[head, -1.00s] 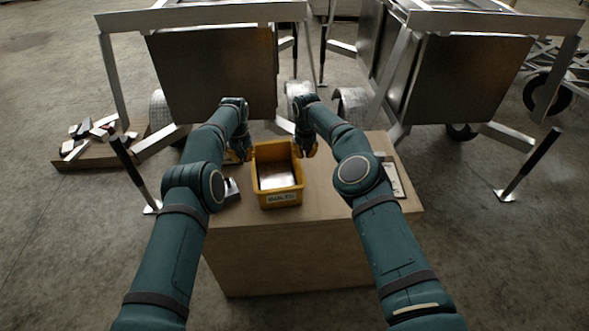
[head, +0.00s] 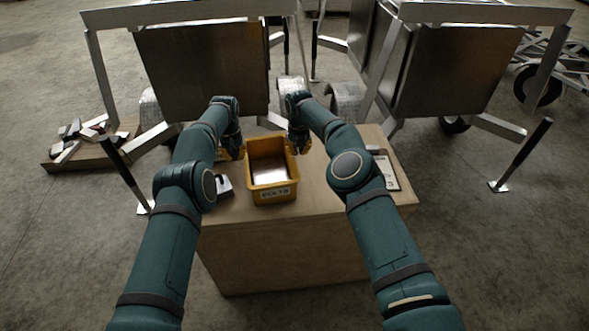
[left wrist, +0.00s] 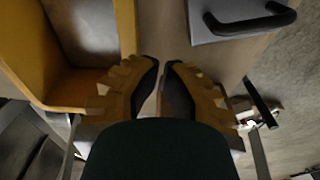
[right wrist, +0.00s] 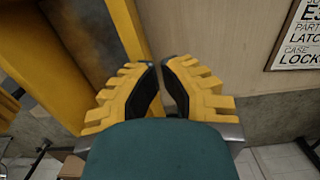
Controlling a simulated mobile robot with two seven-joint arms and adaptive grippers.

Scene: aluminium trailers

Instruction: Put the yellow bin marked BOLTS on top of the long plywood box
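The yellow bin marked BOLTS (head: 272,193) stands upright on top of a plywood box (head: 330,200), left of its middle, with a greyish-brown surface inside. My left gripper (head: 233,152) is just left of the bin's far part. In the left wrist view its fingers (left wrist: 161,64) are nearly together beside the bin wall (left wrist: 125,25), with nothing seen between them. My right gripper (head: 300,145) is right of the bin's far part. In the right wrist view its fingers (right wrist: 160,64) are nearly together beside the bin wall (right wrist: 126,28), also with nothing seen between them.
A grey item with a black handle (left wrist: 250,22) lies left of the bin. A printed sheet (head: 385,172) lies at the box top's right. Aluminium trailers (head: 200,70) stand close behind. A low board with scraps (head: 75,155) is at the left.

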